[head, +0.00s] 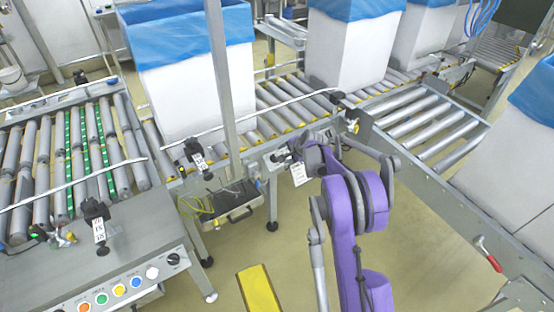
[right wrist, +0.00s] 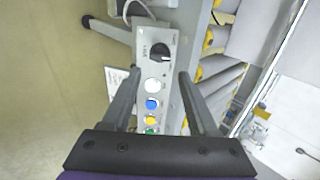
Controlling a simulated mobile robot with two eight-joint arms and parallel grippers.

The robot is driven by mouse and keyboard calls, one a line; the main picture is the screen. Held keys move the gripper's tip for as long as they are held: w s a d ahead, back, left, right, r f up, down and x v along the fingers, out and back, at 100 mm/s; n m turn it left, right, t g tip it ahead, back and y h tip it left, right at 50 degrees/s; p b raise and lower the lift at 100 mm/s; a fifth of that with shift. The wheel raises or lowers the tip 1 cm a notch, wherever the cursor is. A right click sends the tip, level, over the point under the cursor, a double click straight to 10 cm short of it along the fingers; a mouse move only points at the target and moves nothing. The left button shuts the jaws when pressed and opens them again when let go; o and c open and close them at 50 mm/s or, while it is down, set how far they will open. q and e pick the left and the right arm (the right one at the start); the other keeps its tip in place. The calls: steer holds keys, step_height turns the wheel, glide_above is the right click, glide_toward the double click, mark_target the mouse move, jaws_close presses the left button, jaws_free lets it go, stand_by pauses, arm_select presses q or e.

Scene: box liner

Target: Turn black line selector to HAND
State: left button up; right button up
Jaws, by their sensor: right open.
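In the right wrist view a black selector knob (right wrist: 160,50) sits at the far end of a narrow grey control panel (right wrist: 146,68). Small labels surround it, too small to read, so its setting cannot be told. White, blue, yellow and green buttons line up below it. My right gripper (right wrist: 159,72) is open, its fingers on either side of the panel, with nothing between them gripped. The knob lies just beyond the fingertips. In the head view my purple right arm reaches to the conveyor frame, and its gripper (head: 286,156) largely hides that panel. My left gripper is not in view.
Another button panel with its own black selector (head: 173,259) stands at the front left. Roller conveyors (head: 290,110) carry white boxes with blue liners (head: 195,80). An upright metal post (head: 222,90) stands left of my right gripper. A white tag (head: 300,174) hangs close by.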

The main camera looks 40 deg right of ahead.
mark_target(275, 158)
steer(key=b+x, duration=0.1)
steer(key=x, duration=0.7)
steer(key=shift+w+f, duration=0.1)
jaws_close()
